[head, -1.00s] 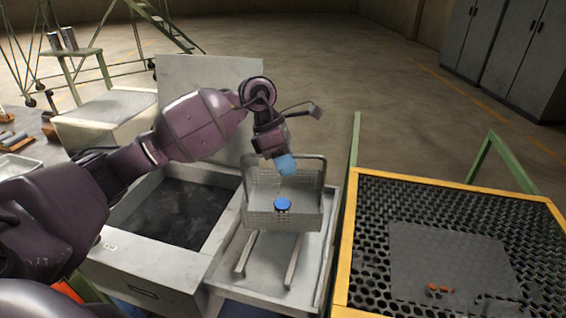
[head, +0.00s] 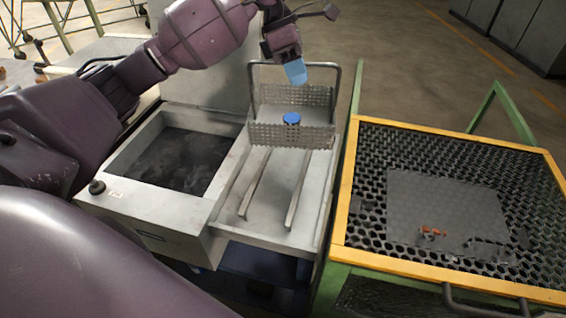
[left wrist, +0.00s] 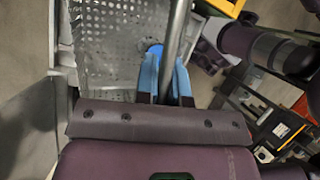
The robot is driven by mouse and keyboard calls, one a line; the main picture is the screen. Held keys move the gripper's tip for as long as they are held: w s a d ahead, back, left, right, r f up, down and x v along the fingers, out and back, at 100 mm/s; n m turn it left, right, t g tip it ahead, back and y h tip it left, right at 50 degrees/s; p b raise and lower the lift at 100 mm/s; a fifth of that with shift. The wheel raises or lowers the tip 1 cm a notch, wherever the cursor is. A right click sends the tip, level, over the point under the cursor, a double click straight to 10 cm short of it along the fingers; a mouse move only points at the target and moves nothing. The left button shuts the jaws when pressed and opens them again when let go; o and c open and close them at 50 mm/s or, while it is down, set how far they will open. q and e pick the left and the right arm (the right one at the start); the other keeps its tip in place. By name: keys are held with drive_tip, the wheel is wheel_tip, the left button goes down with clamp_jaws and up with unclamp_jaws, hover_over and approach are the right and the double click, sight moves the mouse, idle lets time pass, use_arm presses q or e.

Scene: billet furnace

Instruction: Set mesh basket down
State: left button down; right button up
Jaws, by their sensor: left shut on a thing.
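The mesh basket (head: 270,134) is a grey perforated box with a tall handle, and a round blue thing (head: 291,118) shows inside it. It is level at the far end of two rails (head: 254,187) on the metal drain tray (head: 273,213). I cannot tell whether it rests on the rails or hangs just above them. My left gripper (head: 296,72) has blue fingertips and is shut on the top bar of the handle. In the left wrist view the fingers (left wrist: 166,82) close around the handle bar (left wrist: 176,32), beside the mesh (left wrist: 108,50). My right gripper is not in view.
An open tank (head: 183,160) with a dark inside lies left of the tray, with a raised lid (head: 215,84) behind it. A yellow-framed grate table (head: 342,212) stands close on the right, bearing a grey plate (head: 450,205). The near part of the rails is clear.

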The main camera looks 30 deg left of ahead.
use_arm(q)
wheel_tip(320, 180, up, 10)
drive_tip(key=m, duration=0.1)
hover_over(287, 116)
drive_tip(key=w, duration=0.2)
drive_tip(key=s+g, duration=0.1)
drive_tip(key=s, duration=0.1)
wheel_tip(287, 116, down, 15)
drive_tip(key=n+t+p, duration=0.1)
drive_tip(key=n+p, duration=0.1)
drive_tip(key=n, duration=0.1)
drive_tip(key=shift+w+n+h+p, duration=0.15)
drive_tip(key=shift+n+h+p, duration=0.15)
drive_tip(key=shift+n, duration=0.1)
drive_tip(key=shift+f, duration=0.75)
wheel_tip(287, 116, down, 3)
drive_tip(key=shift+f, duration=0.35)
drive_tip(key=c, duration=1.2)
unclamp_jaws()
drive_tip(key=shift+f, duration=0.15)
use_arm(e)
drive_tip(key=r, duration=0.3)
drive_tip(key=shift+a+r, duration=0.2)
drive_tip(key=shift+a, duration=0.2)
